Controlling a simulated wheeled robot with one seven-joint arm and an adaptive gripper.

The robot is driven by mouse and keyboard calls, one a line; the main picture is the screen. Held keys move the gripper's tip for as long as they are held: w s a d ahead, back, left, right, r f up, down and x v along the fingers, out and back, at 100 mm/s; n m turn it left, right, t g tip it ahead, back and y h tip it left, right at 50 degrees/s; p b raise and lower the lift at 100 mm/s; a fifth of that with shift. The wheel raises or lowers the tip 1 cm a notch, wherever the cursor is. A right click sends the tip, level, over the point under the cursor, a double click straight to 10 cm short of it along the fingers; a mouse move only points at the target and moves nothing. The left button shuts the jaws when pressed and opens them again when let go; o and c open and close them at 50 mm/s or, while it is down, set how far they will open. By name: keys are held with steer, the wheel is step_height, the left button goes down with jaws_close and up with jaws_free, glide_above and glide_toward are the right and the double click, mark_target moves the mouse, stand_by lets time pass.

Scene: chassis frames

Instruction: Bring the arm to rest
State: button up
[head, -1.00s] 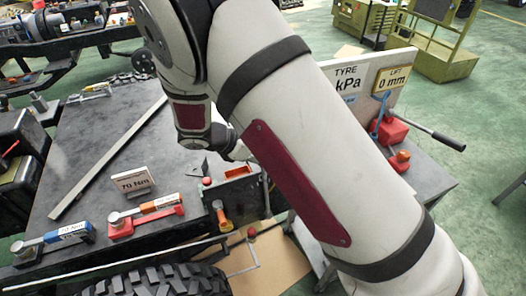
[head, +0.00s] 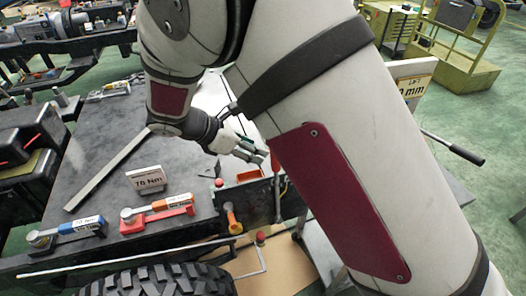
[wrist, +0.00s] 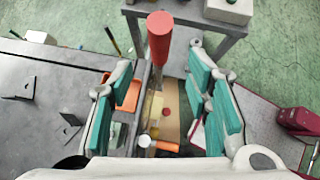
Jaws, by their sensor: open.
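My arm crosses the head view from the lower right, with the wrist over the right end of the dark workbench (head: 100,150). My gripper (head: 262,155) is partly visible past the wrist. In the wrist view my gripper (wrist: 160,68) is open, its teal pads wide apart. A red-handled tool (wrist: 160,38) with a thin shaft shows between the fingers in the picture, near the bench edge; it also shows in the head view (head: 277,185). I cannot tell whether a finger touches it.
A "70 Nm" sign (head: 148,180), an orange-handled wrench on a red holder (head: 157,222) and a blue-handled wrench (head: 65,233) are on the bench. A tyre (head: 155,280) lies in front. A lift sign (head: 413,86) stands behind my arm.

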steer(key=shift+s+a+r, duration=0.25)
steer(key=shift+a+r, duration=0.25)
steer(key=s+d+r+m+g+y, duration=0.1)
steer(key=s+d+r+m+y, duration=0.1)
steer(key=s+d+r+m, duration=0.35)
steer(key=s+d+r+m+g+y, duration=0.1)
steer(key=s+d+r+m+y, duration=0.1)
steer(key=d+r+m, duration=0.6)
steer(key=s+d+r+m+t+y, duration=0.1)
steer(key=s+d+r+m+y, duration=0.1)
steer(key=s, duration=0.5)
steer(key=s+d+r+m+t+y, duration=0.2)
steer(key=s+d+r+m, duration=0.2)
steer(key=s+d+m, duration=0.3)
steer(key=shift+s+r+m, duration=0.35)
steer(key=shift+s+m, duration=0.4)
stand_by(0.7)
